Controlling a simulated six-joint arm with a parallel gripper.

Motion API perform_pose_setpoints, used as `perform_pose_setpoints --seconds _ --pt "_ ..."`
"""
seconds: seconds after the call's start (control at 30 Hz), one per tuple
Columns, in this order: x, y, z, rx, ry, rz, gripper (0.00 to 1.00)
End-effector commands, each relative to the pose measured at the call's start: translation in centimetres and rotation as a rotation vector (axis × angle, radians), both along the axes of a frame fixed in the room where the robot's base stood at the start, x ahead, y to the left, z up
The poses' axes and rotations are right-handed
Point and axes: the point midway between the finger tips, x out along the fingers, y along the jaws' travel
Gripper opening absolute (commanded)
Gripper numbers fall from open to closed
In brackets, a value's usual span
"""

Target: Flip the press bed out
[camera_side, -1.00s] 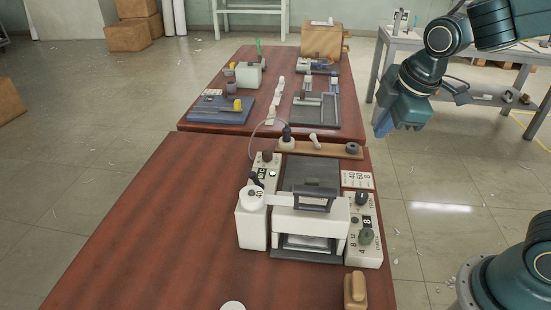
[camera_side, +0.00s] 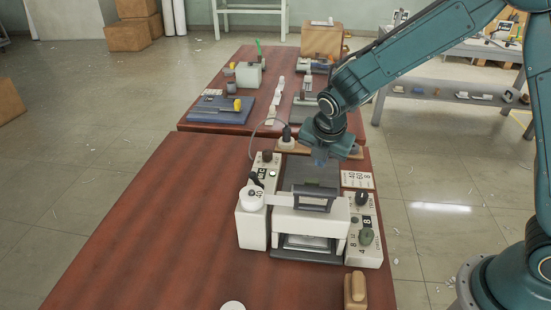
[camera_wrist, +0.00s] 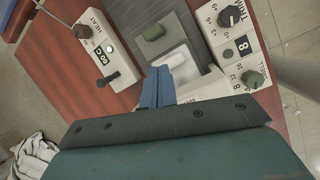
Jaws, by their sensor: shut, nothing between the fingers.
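The press (camera_side: 345,215) stands on the brown table, a white frame with a dark bar across its top. A pale plate (camera_side: 308,243) lies inside the frame's front opening. I cannot tell which part is the press bed. My gripper (camera_side: 320,161) is over the rear of the dark plate, pointing down, and partly hides it. Its blue fingers (camera_wrist: 158,86) are shut and empty. Contact with the plate cannot be told.
A heat control box (camera_wrist: 98,48) with a black lever flanks the press on the left. A dial box (camera_side: 364,230) flanks it on the right. A wooden strip with a plug (camera_side: 287,136) lies behind. A tan block (camera_side: 355,290) sits in front. The table's left side is clear.

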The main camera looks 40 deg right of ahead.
Motion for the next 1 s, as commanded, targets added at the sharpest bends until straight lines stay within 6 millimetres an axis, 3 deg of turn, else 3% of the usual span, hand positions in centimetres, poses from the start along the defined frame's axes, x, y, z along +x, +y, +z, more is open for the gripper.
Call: perform_pose_setpoints --seconds 0.2,0.4,1.0 --pt "1.4 0.8 -3.6 -0.087 0.059 0.187 0.00" --pt "1.9 1.2 -5.4 -0.134 0.089 0.286 0.00" --pt "2.1 1.2 -6.0 -0.144 0.097 0.311 0.00"
